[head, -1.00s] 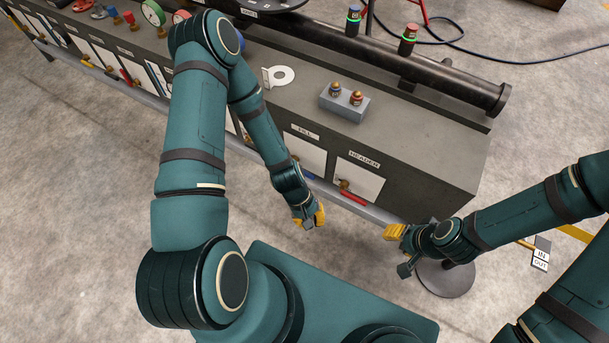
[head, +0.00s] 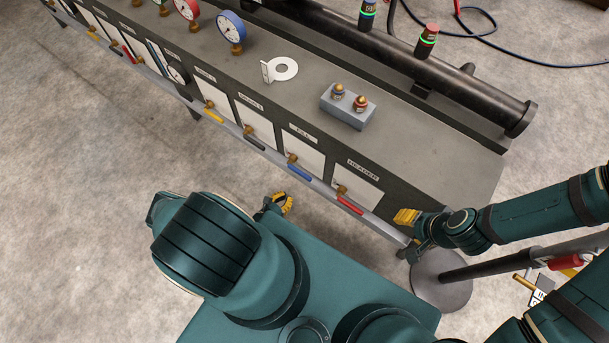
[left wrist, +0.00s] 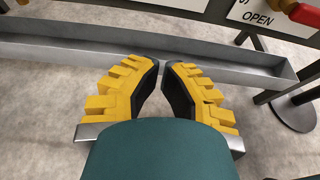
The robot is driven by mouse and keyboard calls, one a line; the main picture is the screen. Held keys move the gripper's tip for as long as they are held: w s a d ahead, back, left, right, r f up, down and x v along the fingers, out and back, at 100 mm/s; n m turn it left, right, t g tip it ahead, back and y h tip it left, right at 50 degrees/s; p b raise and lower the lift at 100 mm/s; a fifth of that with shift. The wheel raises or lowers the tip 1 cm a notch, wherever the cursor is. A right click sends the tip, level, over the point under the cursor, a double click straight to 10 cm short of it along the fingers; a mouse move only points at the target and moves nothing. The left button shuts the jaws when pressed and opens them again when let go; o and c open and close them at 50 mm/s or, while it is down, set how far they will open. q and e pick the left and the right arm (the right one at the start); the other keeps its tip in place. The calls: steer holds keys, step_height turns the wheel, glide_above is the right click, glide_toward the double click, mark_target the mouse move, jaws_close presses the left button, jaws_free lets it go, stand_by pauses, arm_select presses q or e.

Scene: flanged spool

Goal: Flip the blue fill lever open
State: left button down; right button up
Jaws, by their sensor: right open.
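The blue fill lever (head: 299,172) sits on a brass valve at the lower edge of the white panel under the FILL label (head: 302,130). It lies along the bench front, like the levers beside it. My left gripper (head: 284,203) is below and a little left of it in the head view, apart from it. In the left wrist view its yellow fingers (left wrist: 163,65) converge with tips almost meeting, nothing between them. The blue lever is not seen there. My right gripper (head: 406,217) is open and empty near the right end of the bench.
A red lever (head: 350,204) under HEADER is right of the blue one; a dark lever (head: 254,144) is left. A grey rail (head: 240,140) runs along the bench front. A round stand base (head: 442,283) is near my right gripper. Bare floor lies left.

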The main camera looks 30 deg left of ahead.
arm_select(q)
steer(key=w+r, duration=0.1)
steer(key=w, duration=0.8)
steer(key=shift+d+b, duration=0.25)
steer(key=shift+b, duration=0.2)
arm_select(e)
steer(key=shift+s+f, duration=0.2)
steer(key=shift+f, duration=0.15)
arm_select(q)
steer(key=shift+s, duration=0.1)
